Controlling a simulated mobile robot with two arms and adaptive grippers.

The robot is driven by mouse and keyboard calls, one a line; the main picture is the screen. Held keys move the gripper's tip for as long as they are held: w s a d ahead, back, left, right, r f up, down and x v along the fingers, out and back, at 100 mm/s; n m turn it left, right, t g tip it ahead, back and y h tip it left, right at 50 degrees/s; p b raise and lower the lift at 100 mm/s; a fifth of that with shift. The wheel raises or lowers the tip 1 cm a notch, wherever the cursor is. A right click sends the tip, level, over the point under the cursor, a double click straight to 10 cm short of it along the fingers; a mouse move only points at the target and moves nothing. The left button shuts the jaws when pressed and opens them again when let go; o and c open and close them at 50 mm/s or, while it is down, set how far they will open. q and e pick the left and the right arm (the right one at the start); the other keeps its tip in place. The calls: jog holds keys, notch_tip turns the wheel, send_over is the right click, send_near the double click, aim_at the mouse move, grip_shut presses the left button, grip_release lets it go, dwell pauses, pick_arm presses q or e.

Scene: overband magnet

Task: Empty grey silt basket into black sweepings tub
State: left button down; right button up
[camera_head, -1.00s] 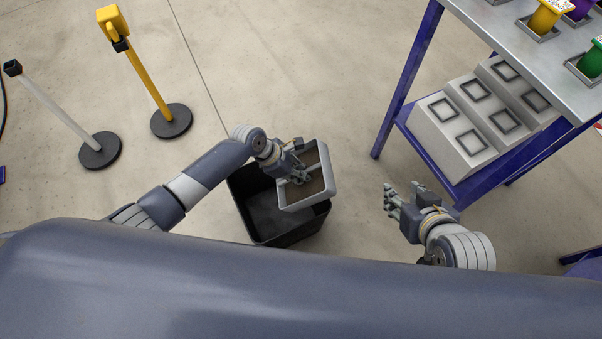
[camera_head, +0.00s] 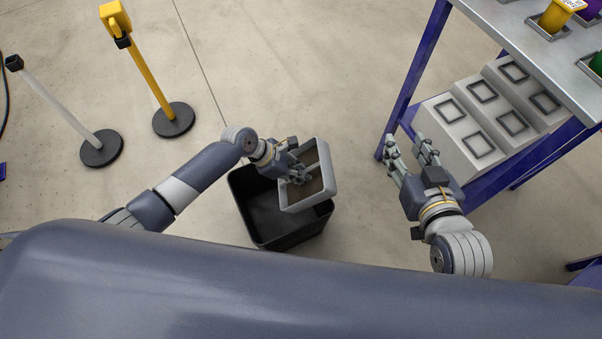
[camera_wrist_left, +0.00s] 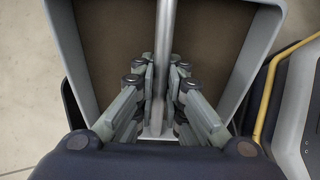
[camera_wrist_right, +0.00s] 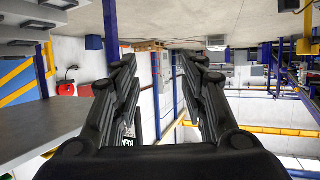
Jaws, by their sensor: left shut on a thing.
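The grey silt basket (camera_head: 327,165) is an open box with brown silt inside and a bar across its top. My left gripper (camera_head: 300,177) is shut on that bar. In the left wrist view the fingers (camera_wrist_left: 160,85) close on the bar from both sides, with flat brown silt in the basket (camera_wrist_left: 245,50) behind. The basket looks about level and hangs over the right part of the black sweepings tub (camera_head: 262,212), reaching past its right edge. The tub's visible inside is dark. My right gripper (camera_head: 412,148) is open and empty, right of the basket; its spread fingers show in the right wrist view (camera_wrist_right: 160,75).
A blue-framed table (camera_head: 410,75) with grey slotted blocks (camera_head: 470,115) on its lower shelf stands right, close to my right gripper. A yellow post (camera_head: 150,75) and a white post (camera_head: 60,105) stand at the left.

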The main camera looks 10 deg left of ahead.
pick_arm(q)
jog(key=shift+s+a+r+h+b, duration=0.1)
jog(key=shift+a+h+b, duration=0.35)
jog(key=shift+h, duration=0.35)
jog(key=shift+a+r+t+h+b, duration=0.15)
jog(key=shift+a+t+h+b, duration=0.1)
jog(key=shift+t+h+b, duration=0.3)
jog(key=shift+s+a+r+h+b, duration=0.15)
jog(key=shift+h+b, duration=0.1)
jog(key=shift+b, duration=0.15)
jog(key=shift+a+r+h+b, duration=0.1)
jog(key=shift+a+h+b, duration=0.15)
jog(key=shift+h+b, duration=0.2)
pick_arm(e)
notch_tip(320, 180, up, 17)
jog(key=a+t+y, duration=0.2)
jog(key=t+y, duration=0.1)
jog(key=t, duration=0.7)
jog(key=shift+s+y, duration=0.3)
jog(key=shift+a+r, duration=0.1)
